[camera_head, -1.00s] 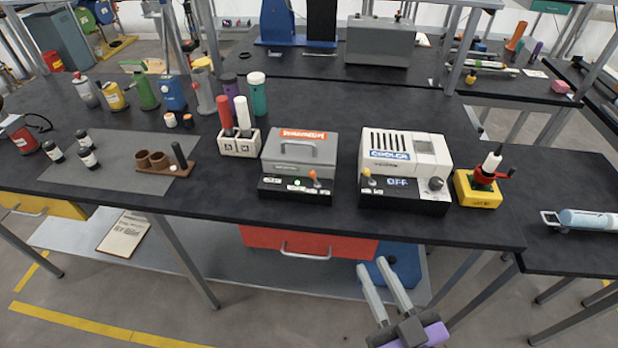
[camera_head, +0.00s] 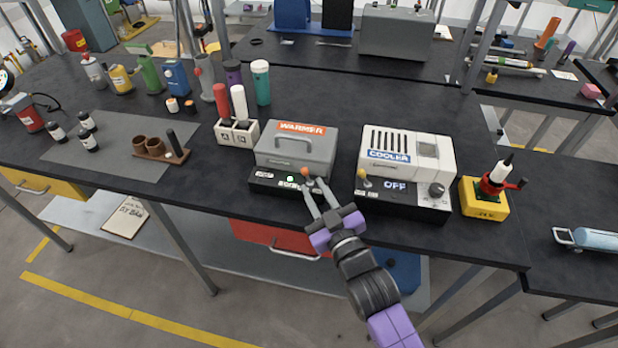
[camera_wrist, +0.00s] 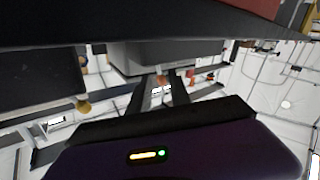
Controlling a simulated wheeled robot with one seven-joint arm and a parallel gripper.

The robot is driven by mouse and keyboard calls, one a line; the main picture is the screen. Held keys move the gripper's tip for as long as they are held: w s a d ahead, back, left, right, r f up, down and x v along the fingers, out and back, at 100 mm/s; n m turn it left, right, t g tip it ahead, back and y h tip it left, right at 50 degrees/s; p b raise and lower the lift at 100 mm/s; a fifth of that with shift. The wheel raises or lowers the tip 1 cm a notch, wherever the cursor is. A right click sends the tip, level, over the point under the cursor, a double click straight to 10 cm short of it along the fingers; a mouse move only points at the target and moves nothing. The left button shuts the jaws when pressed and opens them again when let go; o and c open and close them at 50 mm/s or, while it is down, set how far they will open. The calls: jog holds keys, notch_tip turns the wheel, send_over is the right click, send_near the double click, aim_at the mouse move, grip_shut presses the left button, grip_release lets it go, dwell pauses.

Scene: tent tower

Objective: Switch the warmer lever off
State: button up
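The warmer (camera_head: 290,155) is a grey box with a handled lid and an orange label, on the black bench. Its black front panel has a lit green light (camera_head: 290,179) and an orange-knobbed lever (camera_head: 305,172). My gripper (camera_head: 313,184) is in front of the panel's right part, its two fingers pointing at the lever and apart. In the wrist view the orange knob (camera_wrist: 162,80) shows between the open fingers (camera_wrist: 160,92). I cannot tell whether a finger touches the lever. The lever's lower part is partly hidden by the fingers.
A white cooler (camera_head: 405,155) with a yellow-knobbed lever (camera_head: 364,173) and a display reading OFF stands close on the right. A holder (camera_head: 236,132) with red and white handles stands left of the warmer. A yellow box (camera_head: 483,200) is farther right.

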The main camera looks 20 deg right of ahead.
aim_at(308, 187)
jog(key=shift+w+d, duration=0.1)
jog(key=shift+w, duration=1.7)
grip_shut()
jog(key=p, duration=0.1)
jog(key=n+p, duration=0.1)
jog(key=shift+w+r+g+p, duration=0.1)
jog(key=shift+r+g+p, duration=0.15)
jog(key=shift+g+p, duration=0.15)
jog(key=shift+a+f+n, duration=0.2)
jog(key=shift+n, duration=0.1)
grip_release()
jog(key=shift+f, duration=0.1)
